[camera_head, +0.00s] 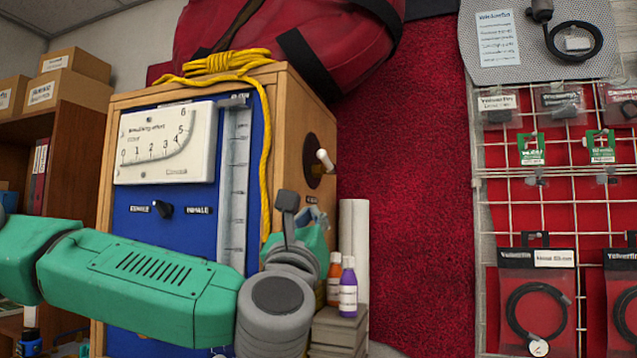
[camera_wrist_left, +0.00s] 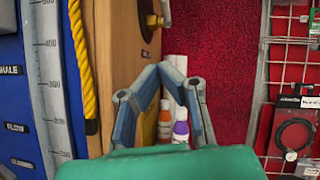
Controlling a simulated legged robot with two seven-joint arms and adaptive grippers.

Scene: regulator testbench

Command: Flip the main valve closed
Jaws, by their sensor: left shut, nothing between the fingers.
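The wooden testbench box (camera_head: 290,110) has a blue front panel (camera_head: 190,240) with a black knob (camera_head: 162,209) between the EXHALE and INHALE labels. On its right side is a dark round opening with a pale handle (camera_head: 325,160) sticking out; part of this fitting shows at the top of the left wrist view (camera_wrist_left: 150,20). No readable label marks the main valve, and my arm covers the lower panel. My left gripper (camera_wrist_left: 166,70) is shut and empty, its fingertips together beside the box's right side. In the head view my wrist largely hides it. My right gripper is not in view.
Orange (camera_head: 334,278) and purple (camera_head: 348,288) bottles stand on stacked grey blocks (camera_head: 338,328), close to my left gripper. A yellow rope (camera_head: 266,150) hangs down the box corner. A wire rack (camera_head: 540,225) with packaged parts stands right. Red fabric hangs between.

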